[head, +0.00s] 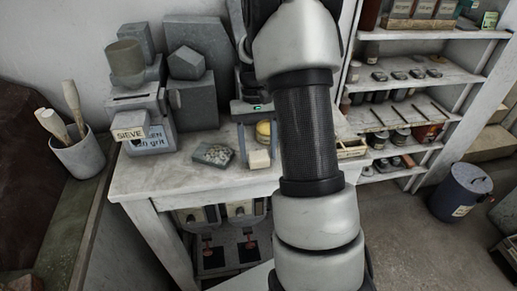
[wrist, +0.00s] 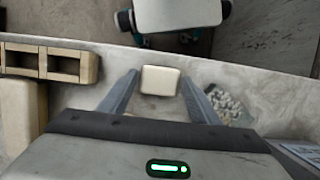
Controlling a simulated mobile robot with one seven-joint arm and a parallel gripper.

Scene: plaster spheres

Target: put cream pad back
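The cream pad (head: 259,159) is a small pale block lying on the grey worktop near its front edge. In the wrist view the cream pad (wrist: 160,80) shows between and just beyond my fingertips, with a narrow gap on each side. My gripper (head: 257,146) points down over the worktop, its two fingers apart with nothing held; it also shows in the wrist view (wrist: 160,78). A yellowish rounded thing (head: 264,131) sits just behind the pad, partly hidden by my gripper.
A speckled block (head: 213,154) lies left of the pad; it also shows in the wrist view (wrist: 228,105). A wooden compartment tray (head: 352,148) stands to the right. Grey plaster solids (head: 192,98) and a sieve box (head: 143,125) fill the back left. Shelves (head: 415,78) stand at right.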

